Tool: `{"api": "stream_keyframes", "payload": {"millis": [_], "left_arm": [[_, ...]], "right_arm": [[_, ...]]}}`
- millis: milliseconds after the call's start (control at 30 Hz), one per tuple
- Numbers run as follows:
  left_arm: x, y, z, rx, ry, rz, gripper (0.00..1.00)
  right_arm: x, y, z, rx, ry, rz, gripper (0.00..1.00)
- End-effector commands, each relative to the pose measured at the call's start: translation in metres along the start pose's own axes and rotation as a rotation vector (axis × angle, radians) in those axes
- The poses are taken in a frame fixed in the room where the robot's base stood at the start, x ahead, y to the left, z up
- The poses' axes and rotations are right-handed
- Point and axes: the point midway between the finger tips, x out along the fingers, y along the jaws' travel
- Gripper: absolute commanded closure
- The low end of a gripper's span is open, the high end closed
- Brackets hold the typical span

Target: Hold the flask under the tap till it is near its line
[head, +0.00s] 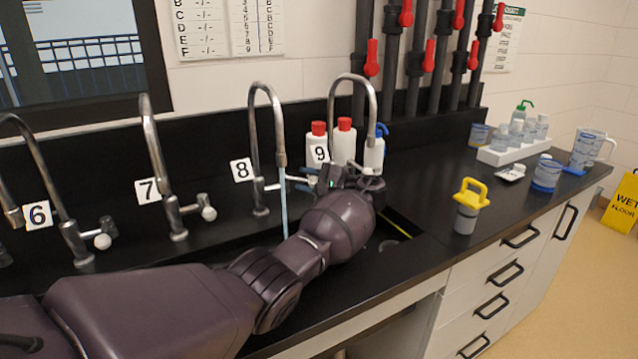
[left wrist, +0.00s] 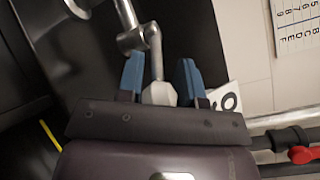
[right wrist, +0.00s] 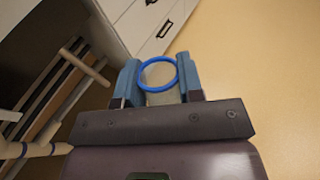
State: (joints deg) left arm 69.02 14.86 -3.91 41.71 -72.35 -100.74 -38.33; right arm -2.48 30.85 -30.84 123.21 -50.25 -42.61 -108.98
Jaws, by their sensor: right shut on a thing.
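A thin pale-blue stream of water (head: 284,205) falls from the spout of tap 8 (head: 267,95) in the head view. My left gripper (head: 308,178) is beside that tap's lever, partly hidden by my arm. In the left wrist view its blue fingers (left wrist: 160,82) stand apart, with the pale lever knob (left wrist: 158,94) between them. My right gripper (right wrist: 160,82) is shut on the flask (right wrist: 158,74), a clear round vessel with a blue rim, seen in the right wrist view over the floor, away from the stream. Its contents and line cannot be made out.
Taps 6 (head: 47,165) and 7 (head: 152,135) stand to the left, tap 9 (head: 352,82) to the right. Bottles with red caps (head: 344,140) stand behind my left arm. A yellow-topped container (head: 467,207) sits near the counter's front edge. A white rack (head: 513,152) holds small bottles.

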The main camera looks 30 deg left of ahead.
Motion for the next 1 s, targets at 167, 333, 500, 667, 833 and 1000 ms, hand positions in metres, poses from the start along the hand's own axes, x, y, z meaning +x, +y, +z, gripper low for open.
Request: {"api": "stream_keyframes", "payload": {"millis": [167, 333, 500, 667, 833, 1000], "left_arm": [[0.000, 0.000, 0.000, 0.000, 0.000, -0.001, 0.44], [0.000, 0.000, 0.000, -0.001, 0.000, -0.001, 0.44], [-0.005, -0.001, 0.000, -0.001, 0.002, -0.001, 0.44], [-0.027, 0.000, 0.000, 0.000, 0.004, -0.002, 0.44], [-0.060, 0.001, -0.001, 0.001, 0.003, -0.002, 0.44], [-0.090, 0.001, -0.002, 0.002, 0.003, -0.001, 0.44]], "right_arm": [[0.000, 0.000, 0.000, 0.000, 0.000, 0.000, 1.00], [0.000, 0.000, 0.000, 0.000, 0.000, 0.000, 1.00], [0.000, 0.000, 0.000, 0.000, 0.000, 0.000, 1.00], [0.000, 0.000, -0.001, 0.000, 0.001, 0.000, 1.00], [0.000, 0.000, -0.005, 0.000, 0.007, 0.000, 1.00], [0.001, 0.000, -0.011, 0.000, 0.015, 0.000, 1.00]]}}
